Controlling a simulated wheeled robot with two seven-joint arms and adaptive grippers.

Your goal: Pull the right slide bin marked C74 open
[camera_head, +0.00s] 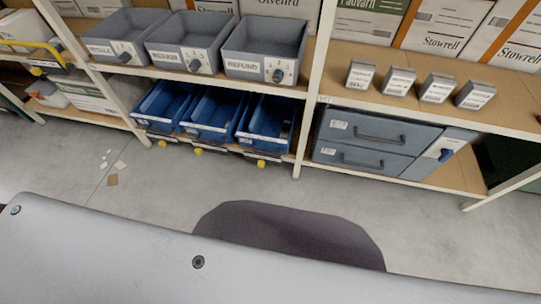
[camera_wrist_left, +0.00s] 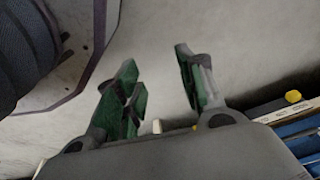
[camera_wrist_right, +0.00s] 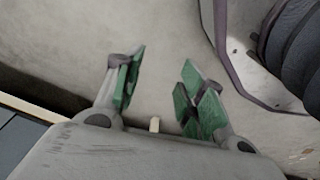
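Three blue bins sit side by side on the lower shelf in the head view: a left one (camera_head: 164,106), a middle one (camera_head: 212,114) and a right one (camera_head: 265,122). Each has a pale label strip and a yellow knob below its front; the right one's knob (camera_head: 261,163) is visible. I cannot read C74 on any label. My left gripper (camera_wrist_left: 158,68) is open and empty over bare floor; part of a blue bin (camera_wrist_left: 303,130) and a yellow knob (camera_wrist_left: 292,97) show at that view's right edge. My right gripper (camera_wrist_right: 162,67) is open and empty. Neither gripper shows in the head view.
Grey bins (camera_head: 262,68) stand on the shelf above. A grey drawer unit (camera_head: 365,140) is right of the blue bins, past a rack post (camera_head: 314,85). Small labelled boxes (camera_head: 437,88) stand above it. The floor (camera_head: 150,180) before the rack is clear except for paper scraps.

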